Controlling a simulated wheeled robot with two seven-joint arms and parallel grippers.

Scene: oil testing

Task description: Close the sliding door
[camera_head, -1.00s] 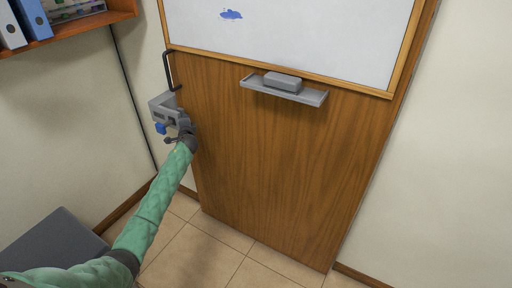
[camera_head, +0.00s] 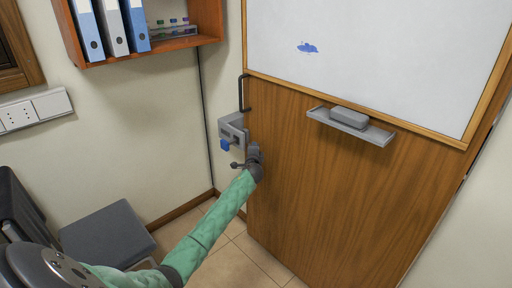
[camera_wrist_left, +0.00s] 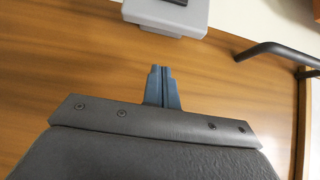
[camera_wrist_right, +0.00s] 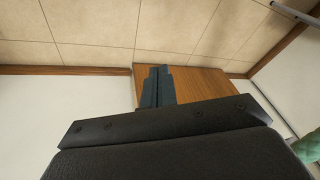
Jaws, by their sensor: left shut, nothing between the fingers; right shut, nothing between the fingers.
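The sliding door (camera_head: 320,195) is a brown wooden panel with a whiteboard (camera_head: 390,45) on its upper part. A black bar handle (camera_head: 242,93) is on its left edge and also shows in the left wrist view (camera_wrist_left: 270,49). My left gripper (camera_head: 236,126) is at the door's left edge, just below the handle. Its fingers (camera_wrist_left: 162,70) are shut and empty in the left wrist view, in front of the wood; contact cannot be told. My right gripper (camera_wrist_right: 158,72) shows only in its wrist view, shut and empty above the floor.
The door carries a grey tray (camera_head: 376,136) with an eraser (camera_head: 349,117). A wall shelf (camera_head: 150,45) holds binders and small bottles at upper left. A dark seat (camera_head: 108,232) stands at lower left. Floor tiles (camera_head: 228,268) show between seat and door.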

